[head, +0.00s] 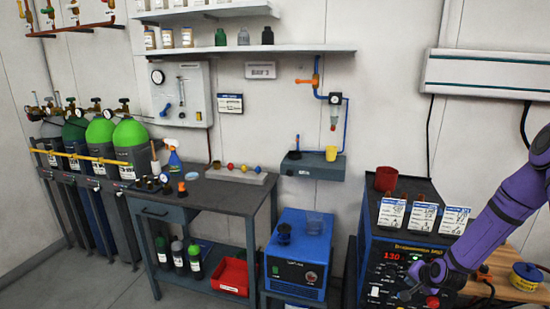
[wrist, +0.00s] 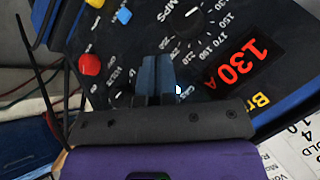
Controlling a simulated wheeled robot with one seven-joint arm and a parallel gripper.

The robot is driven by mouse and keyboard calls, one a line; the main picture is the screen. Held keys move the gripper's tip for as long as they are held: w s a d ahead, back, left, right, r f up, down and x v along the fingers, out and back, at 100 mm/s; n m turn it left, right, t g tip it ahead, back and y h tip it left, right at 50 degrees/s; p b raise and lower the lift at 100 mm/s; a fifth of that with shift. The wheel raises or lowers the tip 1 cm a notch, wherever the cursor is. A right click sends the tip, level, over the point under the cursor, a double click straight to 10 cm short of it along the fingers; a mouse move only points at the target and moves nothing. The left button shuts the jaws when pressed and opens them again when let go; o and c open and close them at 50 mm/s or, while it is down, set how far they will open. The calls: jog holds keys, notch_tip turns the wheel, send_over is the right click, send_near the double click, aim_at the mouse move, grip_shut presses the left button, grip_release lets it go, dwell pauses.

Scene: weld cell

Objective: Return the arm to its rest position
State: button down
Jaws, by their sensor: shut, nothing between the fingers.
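My purple arm (head: 495,225) comes in from the right in the head view and bends down in front of the blue welding machine (head: 376,222). My gripper (head: 408,295) is low at the machine's front panel. In the wrist view my gripper (wrist: 155,68) has its two dark blue fingers together with nothing between them, over the panel near the dials. Whether the fingertips touch the panel cannot be told. The red display (wrist: 240,66) reads 130 A.
Three white tags (head: 422,217) and a dark red cup (head: 387,178) are on the welding machine. A wooden surface (head: 510,268) with a yellow-and-blue tin (head: 527,277) lies under my arm. A blue chiller-like box (head: 297,268) stands left. Floor (head: 100,285) shows at the lower left.

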jog(key=s+a+r+n+g+h, duration=0.1)
jog(key=s+a+r+n, duration=0.1)
jog(key=r, duration=0.9)
jog(key=s+a+r+n, duration=0.2)
jog(key=s+r, duration=0.1)
jog(key=r, duration=0.8)
jog(key=s+a+r+n+g+h, duration=0.1)
jog(key=s+a+r+n, duration=0.15)
jog(key=r, duration=0.85)
jog(key=s+a+r+n, duration=0.1)
jog(key=s+a+r, duration=0.2)
jog(key=s+r, duration=0.35)
jog(key=s+a+r, duration=0.3)
jog(key=s+r, duration=0.3)
jog(key=s, duration=0.1)
jog(key=s+a+r+n, duration=0.1)
jog(key=s+r, duration=0.1)
jog(key=s, duration=0.5)
jog(key=s+a+r+n, duration=0.1)
jog(key=s+a, duration=0.1)
jog(key=s, duration=0.6)
jog(key=shift+r+g+y, duration=0.4)
